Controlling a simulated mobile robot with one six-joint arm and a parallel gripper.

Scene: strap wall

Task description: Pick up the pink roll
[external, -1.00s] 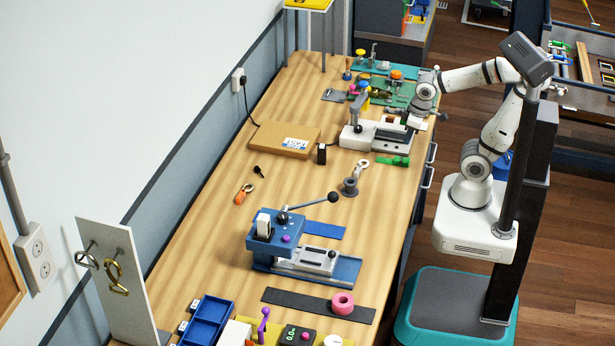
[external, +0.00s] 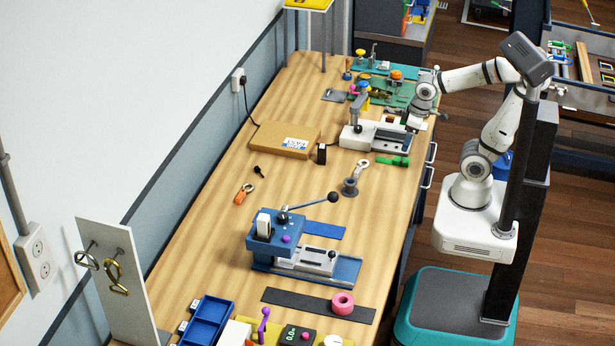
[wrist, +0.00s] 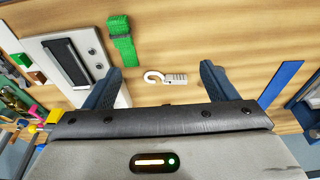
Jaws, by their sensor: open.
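The pink roll (external: 343,303) sits on the dark strip at the near right of the workbench, close to the bench's front edge. It does not show in the wrist view. My gripper (external: 412,124) is at the far part of the bench, beside the white and grey press, well away from the roll. In the wrist view my gripper (wrist: 160,82) has its two dark fingers spread wide, with nothing held between them.
A blue press (external: 275,240) with a long lever stands between my gripper and the roll. A blue tray (external: 207,322) is at the near left. Bare wood lies mid-bench.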

